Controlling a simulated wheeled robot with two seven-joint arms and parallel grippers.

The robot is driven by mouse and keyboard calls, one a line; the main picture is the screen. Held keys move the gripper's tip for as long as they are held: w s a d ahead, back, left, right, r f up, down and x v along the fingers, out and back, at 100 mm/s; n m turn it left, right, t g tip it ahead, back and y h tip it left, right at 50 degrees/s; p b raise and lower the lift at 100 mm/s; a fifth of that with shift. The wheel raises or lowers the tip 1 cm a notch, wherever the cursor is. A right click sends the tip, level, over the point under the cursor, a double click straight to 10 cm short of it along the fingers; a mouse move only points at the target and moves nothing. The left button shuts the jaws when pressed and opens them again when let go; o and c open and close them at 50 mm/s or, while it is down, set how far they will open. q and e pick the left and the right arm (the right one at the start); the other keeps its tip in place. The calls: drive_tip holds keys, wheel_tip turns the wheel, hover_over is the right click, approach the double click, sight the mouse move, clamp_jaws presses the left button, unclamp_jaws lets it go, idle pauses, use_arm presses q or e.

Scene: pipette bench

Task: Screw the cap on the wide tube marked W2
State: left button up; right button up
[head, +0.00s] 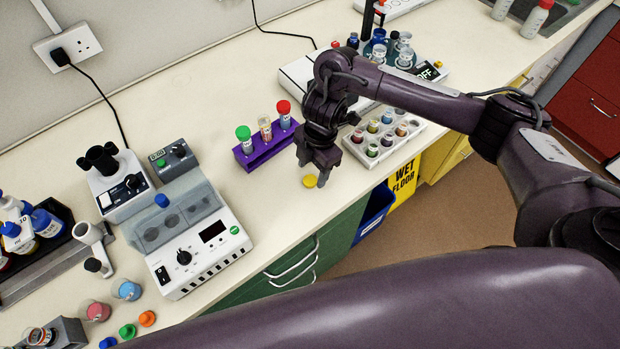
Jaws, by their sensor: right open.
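A purple rack (262,153) holds three wide tubes: a green-capped one (244,138) at left, an open one without a cap (265,128) in the middle, and a red-capped one (284,113) at right. Their markings are too small to read, so I cannot tell which is W2. A yellow cap (310,181) lies on the bench right of the rack, near its front edge. My right gripper (318,171) is open and points down just above the yellow cap. I cannot tell whether a finger touches it. My left gripper is out of view.
A white tray of small coloured vials (380,140) stands close right of my right gripper. A grey-lidded machine (205,240) is left of the rack. Loose caps, such as an orange one (147,318), lie at the front left. Bare bench (255,205) surrounds the rack's front.

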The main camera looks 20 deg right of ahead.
sight(310, 181)
drive_tip(key=shift+s+a+f, duration=0.1)
drive_tip(key=shift+a+f, duration=0.1)
drive_tip(key=shift+f, duration=1)
drive_tip(key=c, duration=1)
